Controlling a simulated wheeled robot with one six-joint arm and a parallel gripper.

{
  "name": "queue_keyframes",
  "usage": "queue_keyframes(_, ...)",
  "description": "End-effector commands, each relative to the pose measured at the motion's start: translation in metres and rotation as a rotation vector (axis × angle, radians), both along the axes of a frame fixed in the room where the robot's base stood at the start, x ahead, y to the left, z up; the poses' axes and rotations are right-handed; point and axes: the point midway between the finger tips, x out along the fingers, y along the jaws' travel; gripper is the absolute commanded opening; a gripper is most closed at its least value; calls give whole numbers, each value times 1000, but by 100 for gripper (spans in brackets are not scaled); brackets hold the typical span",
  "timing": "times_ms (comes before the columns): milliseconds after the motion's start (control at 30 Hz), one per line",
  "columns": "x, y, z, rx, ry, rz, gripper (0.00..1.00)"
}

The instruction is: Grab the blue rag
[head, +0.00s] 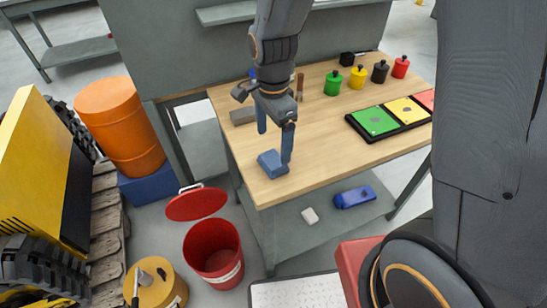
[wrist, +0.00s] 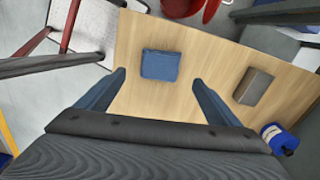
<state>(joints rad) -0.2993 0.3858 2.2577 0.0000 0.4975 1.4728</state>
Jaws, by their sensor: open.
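The blue rag (head: 272,163) is a small folded block of cloth lying on the wooden workbench (head: 310,140), near its front left corner. In the wrist view the blue rag (wrist: 160,65) lies ahead of the fingertips and roughly between their lines. My gripper (head: 274,145) is open above the bench, and one finger partly overlaps the rag in the head view. In the wrist view my gripper (wrist: 158,78) has its two blue fingers spread wide with nothing between them. I cannot tell whether a finger touches the rag.
A grey-brown block (wrist: 253,87) and a blue container (wrist: 280,138) stand on the bench. Green (head: 333,83), yellow (head: 357,77), black and red canisters line the back right, behind a tray of coloured pads (head: 378,121). A red bucket (head: 213,252) stands on the floor.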

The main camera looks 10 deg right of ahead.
Motion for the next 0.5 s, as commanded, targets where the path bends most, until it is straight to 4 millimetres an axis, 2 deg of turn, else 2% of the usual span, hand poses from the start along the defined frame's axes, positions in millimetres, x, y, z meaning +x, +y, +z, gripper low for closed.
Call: queue_keyframes(500,-1,0,-43,-1,5,-7,87)
